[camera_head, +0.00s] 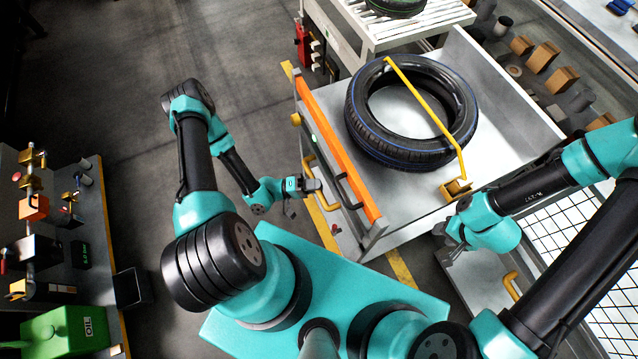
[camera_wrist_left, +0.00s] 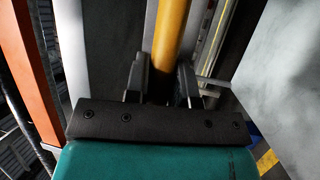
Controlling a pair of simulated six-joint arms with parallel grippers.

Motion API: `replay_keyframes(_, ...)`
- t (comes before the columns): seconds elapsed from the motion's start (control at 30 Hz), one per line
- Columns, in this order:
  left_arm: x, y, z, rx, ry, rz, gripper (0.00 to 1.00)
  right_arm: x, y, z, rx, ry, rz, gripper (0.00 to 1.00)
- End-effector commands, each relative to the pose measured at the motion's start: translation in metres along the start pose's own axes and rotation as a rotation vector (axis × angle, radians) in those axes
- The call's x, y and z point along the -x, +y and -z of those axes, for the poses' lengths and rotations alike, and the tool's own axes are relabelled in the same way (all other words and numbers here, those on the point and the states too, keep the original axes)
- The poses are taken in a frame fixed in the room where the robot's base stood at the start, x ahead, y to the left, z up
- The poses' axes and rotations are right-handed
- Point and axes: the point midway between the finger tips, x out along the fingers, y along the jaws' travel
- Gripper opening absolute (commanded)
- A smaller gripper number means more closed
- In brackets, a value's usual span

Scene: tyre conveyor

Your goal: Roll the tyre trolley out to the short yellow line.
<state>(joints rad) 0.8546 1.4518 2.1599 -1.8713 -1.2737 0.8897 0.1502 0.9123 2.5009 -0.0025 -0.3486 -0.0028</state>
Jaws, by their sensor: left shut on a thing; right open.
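The tyre trolley (camera_head: 405,215) is a pale tray with an orange bar (camera_head: 340,150) along its left side. A black tyre (camera_head: 362,135) with a blue stripe lies flat in it, under a yellow bar (camera_head: 425,108). My left gripper (camera_head: 314,186) is shut on the yellow handle (camera_head: 309,163) at the trolley's left side; the handle passes between its fingers in the left wrist view (camera_wrist_left: 172,35). My right gripper (camera_head: 445,245) is open and empty by the near right corner. Yellow floor lines show left of the trolley (camera_head: 322,222) and at its near side (camera_head: 402,270); I cannot tell which is the short one.
A white conveyor (camera_head: 420,28) with another tyre (camera_head: 396,5) stands behind the trolley. A bench with valves and a green oil box (camera_head: 65,332) is at the left. The floor at upper left is clear.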

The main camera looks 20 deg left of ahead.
Motion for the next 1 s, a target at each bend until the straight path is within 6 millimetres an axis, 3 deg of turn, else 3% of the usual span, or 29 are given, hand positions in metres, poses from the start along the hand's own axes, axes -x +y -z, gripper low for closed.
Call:
replay_keyframes(0.2,-0.0003,0.0002,0.0002,0.0,-0.002,-0.001,0.0,0.0,0.0,0.0,0.0,0.0,0.0,0.45)
replay_keyframes(0.23,-0.0003,0.0002,0.0003,-0.001,-0.002,-0.001,0.25,0.0,0.0,0.0,0.0,0.0,0.0,0.45)
replay_keyframes(0.47,-0.0003,0.0,0.0004,-0.001,-0.001,0.0,0.47,0.0,0.0,0.0,0.0,0.0,0.0,0.45)
replay_keyframes(1.0,0.0044,-0.0002,0.0008,-0.002,0.001,0.0,0.48,0.0,0.0,0.0,0.0,0.0,0.0,0.45)
